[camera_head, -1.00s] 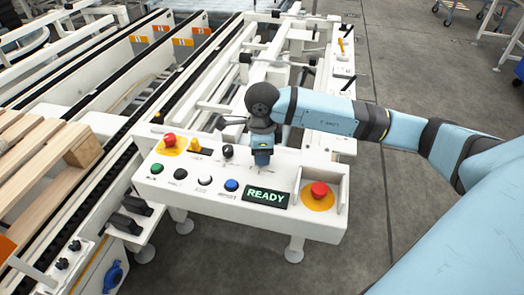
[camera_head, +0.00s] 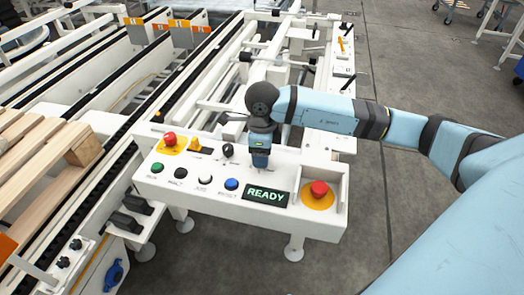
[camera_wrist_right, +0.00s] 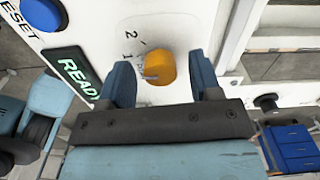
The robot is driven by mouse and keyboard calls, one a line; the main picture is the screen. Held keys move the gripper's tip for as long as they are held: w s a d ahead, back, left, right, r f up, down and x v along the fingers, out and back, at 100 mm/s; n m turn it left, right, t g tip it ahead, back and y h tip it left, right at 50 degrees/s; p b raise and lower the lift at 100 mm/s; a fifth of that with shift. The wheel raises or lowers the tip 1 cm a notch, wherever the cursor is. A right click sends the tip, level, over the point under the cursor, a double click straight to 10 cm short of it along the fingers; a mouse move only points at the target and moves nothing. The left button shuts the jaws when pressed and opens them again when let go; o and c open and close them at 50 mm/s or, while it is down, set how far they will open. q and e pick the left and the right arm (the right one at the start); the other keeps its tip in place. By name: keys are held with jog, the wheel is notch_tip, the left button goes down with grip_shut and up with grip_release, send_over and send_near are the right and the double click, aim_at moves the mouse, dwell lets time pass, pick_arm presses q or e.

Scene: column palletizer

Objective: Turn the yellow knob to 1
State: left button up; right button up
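The yellow knob (camera_wrist_right: 160,68) shows in the right wrist view on a white panel, with the printed numerals 2 and 1 to its left. A small grey pointer on its left side points leftward; I cannot tell exactly which mark it meets. My right gripper (camera_wrist_right: 162,84) is open, one blue finger on each side of the knob, with a gap visible on both sides. In the head view my right gripper (camera_head: 259,167) points down at the panel (camera_head: 290,178) just above the READY display and hides this knob. My left gripper is not in view.
The panel also carries the READY display (camera_head: 265,196), a blue button (camera_head: 231,184), a red stop button (camera_head: 319,188) at right and another (camera_head: 169,139) at left. A black knob (camera_head: 228,150) and a yellow switch (camera_head: 195,146) stand left of my right gripper.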

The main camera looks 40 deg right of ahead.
pick_arm(q)
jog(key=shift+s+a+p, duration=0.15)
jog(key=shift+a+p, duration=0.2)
jog(key=shift+p, duration=0.9)
pick_arm(e)
notch_tip(320, 180, up, 14)
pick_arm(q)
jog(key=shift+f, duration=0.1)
pick_arm(e)
jog(key=shift+f, duration=0.15)
